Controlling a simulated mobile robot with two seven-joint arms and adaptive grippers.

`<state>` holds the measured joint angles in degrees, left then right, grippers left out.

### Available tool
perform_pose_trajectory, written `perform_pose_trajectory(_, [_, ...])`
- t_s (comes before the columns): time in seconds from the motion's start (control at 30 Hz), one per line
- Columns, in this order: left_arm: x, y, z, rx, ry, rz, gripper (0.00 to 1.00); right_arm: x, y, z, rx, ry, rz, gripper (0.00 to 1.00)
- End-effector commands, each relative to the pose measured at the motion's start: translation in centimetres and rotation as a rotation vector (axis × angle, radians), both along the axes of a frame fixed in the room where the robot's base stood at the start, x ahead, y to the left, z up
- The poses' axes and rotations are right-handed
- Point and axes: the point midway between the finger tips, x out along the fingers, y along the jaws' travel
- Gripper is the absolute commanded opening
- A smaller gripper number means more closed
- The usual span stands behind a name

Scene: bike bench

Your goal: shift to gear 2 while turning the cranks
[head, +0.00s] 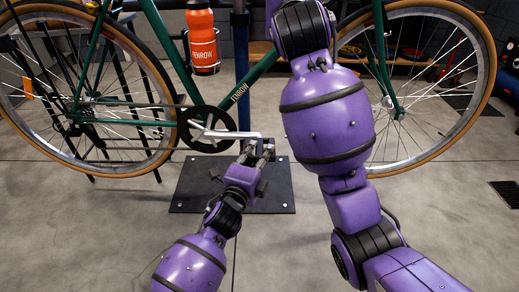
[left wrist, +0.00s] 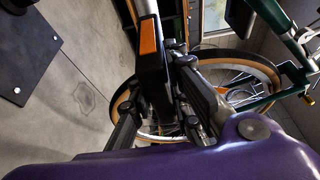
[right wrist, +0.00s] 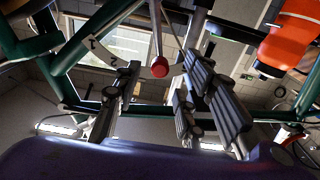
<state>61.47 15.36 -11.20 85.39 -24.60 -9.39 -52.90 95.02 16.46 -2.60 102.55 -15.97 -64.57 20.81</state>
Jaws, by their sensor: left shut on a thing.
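The green bike (head: 262,72) stands side-on. Its silver crank arm (head: 228,134) points right from the black chainring (head: 200,130). My left gripper (head: 259,150) is shut on the black pedal with an orange reflector at the crank's end; in the left wrist view the pedal (left wrist: 151,72) sits between the fingers. In the right wrist view a shift lever with a red knob (right wrist: 159,67) hangs beside a pale dial (right wrist: 110,52) marked 1 and 2. The knob is right of the 2. My right gripper (right wrist: 160,88) is open, a finger on either side of the knob.
An orange bottle (head: 202,42) sits on the frame, close to my right gripper in its wrist view. The wheels (head: 155,155) are on both sides. A dark base plate (head: 188,193) lies under the cranks. The floor in front is clear.

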Motion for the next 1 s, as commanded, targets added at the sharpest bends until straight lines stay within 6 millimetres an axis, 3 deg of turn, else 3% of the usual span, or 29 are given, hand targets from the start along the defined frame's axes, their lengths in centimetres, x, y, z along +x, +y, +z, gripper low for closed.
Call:
perform_pose_trajectory(0.5, [0.0, 0.0, 0.0, 0.000, 0.000, 0.000, 0.00, 3.6, 0.0, 0.0, 0.000, 0.001, 0.000, 0.38])
perform_pose_trajectory(0.8, [0.0, 0.0, 0.0, 0.000, 0.000, 0.000, 0.00, 3.9, 0.0, 0.0, 0.000, 0.000, 0.000, 0.38])
perform_pose_trajectory(1.0, [0.0, 0.0, 0.0, 0.000, 0.000, 0.000, 0.00, 3.9, 0.0, 0.0, 0.000, 0.000, 0.000, 0.13])
